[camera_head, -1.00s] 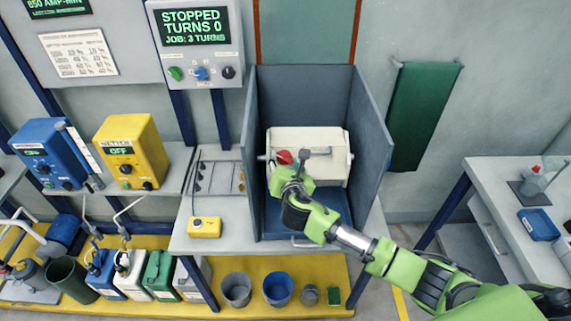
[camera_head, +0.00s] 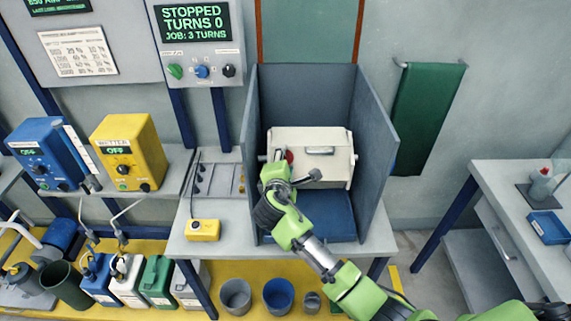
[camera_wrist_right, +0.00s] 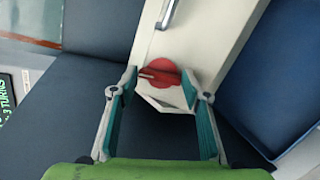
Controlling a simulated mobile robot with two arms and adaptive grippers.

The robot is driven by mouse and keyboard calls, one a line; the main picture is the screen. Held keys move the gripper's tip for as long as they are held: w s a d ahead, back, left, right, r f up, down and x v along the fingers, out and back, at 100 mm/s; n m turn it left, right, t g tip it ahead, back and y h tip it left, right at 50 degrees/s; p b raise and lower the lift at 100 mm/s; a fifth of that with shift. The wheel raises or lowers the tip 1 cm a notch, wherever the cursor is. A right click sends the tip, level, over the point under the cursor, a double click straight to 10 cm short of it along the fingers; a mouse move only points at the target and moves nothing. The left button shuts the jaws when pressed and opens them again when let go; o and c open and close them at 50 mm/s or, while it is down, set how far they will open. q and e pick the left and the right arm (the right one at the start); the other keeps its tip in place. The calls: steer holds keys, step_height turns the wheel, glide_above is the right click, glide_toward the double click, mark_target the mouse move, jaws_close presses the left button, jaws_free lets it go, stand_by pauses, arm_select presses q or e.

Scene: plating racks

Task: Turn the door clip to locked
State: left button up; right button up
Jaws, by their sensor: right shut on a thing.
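The door clip is a red round piece (camera_head: 289,157) on the front left part of the white box (camera_head: 335,145), inside the grey-walled bay. It shows in the right wrist view (camera_wrist_right: 160,70) as a red disc with a raised bar. My right gripper (camera_wrist_right: 161,80) is shut on the door clip, with a teal-padded finger on each side. In the head view my right gripper (camera_head: 279,163) hides part of the clip. I cannot tell from these views whether the clip stands at locked. My left gripper is not in view.
Grey panels (camera_head: 375,150) close the bay on the left, back and right. A blue tray (camera_head: 328,215) lies in front of the box. A control panel (camera_head: 200,45) above left reads STOPPED, TURNS 0. A yellow box (camera_head: 203,230) stands left of the bay.

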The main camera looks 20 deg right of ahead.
steer(key=shift+f+m+g, duration=0.1)
steer(key=shift+m+g, duration=0.2)
steer(key=shift+m, duration=0.9)
steer(key=o, duration=0.8)
steer(key=v, duration=1.2)
steer(key=shift+a, duration=0.15)
steer(key=shift+f, duration=0.15)
